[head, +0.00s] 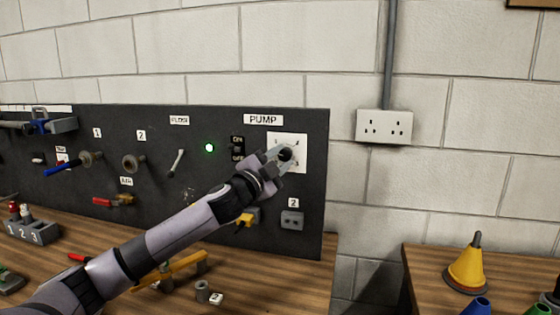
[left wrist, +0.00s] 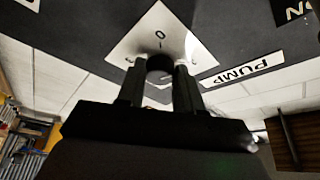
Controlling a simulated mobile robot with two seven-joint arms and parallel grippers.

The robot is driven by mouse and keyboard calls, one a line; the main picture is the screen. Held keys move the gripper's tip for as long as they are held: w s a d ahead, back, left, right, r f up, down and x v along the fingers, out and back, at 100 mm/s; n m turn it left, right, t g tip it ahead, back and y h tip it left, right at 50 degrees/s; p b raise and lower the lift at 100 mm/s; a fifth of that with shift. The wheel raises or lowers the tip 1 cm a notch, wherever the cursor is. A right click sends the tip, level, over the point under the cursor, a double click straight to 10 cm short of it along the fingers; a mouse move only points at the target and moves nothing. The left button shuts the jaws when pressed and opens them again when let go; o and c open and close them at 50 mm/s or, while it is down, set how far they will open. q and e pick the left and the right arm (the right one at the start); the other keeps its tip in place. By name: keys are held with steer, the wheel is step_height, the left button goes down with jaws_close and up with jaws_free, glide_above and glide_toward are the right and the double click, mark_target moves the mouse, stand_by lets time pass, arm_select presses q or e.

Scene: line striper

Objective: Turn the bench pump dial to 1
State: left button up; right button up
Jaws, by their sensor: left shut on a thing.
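The pump dial (head: 285,155) is a dark round knob on a white square plate (head: 301,141) under the PUMP label (head: 263,119) on the dark panel. My left gripper (head: 281,158) reaches up to it from the lower left and is shut on the dial. In the left wrist view the dial (left wrist: 160,64) sits between the two fingers, with the plate (left wrist: 150,42) behind it. A 0 shows on the plate there; the other marks are partly hidden, and I cannot read the dial's setting. My right gripper is not in view.
A green lamp (head: 209,148) is lit left of an ON/OFF switch (head: 238,148). A grey socket marked 2 (head: 292,220) sits below the dial. A yellow-handled tool (head: 180,268) lies on the left bench under my arm.

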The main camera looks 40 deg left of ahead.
arm_select(q)
steer(key=m, duration=0.2)
steer(key=m+g+h, duration=0.1)
steer(key=m, duration=0.1)
steer(key=shift+a+r, duration=0.15)
steer(key=shift+r, duration=0.15)
steer(key=shift+r+m+g+h, duration=0.1)
steer(key=shift+m+g+h, duration=0.25)
steer(key=shift+m, duration=1.05)
steer(key=o, duration=1)
steer(key=shift+o, duration=0.2)
steer(key=shift+s, duration=0.1)
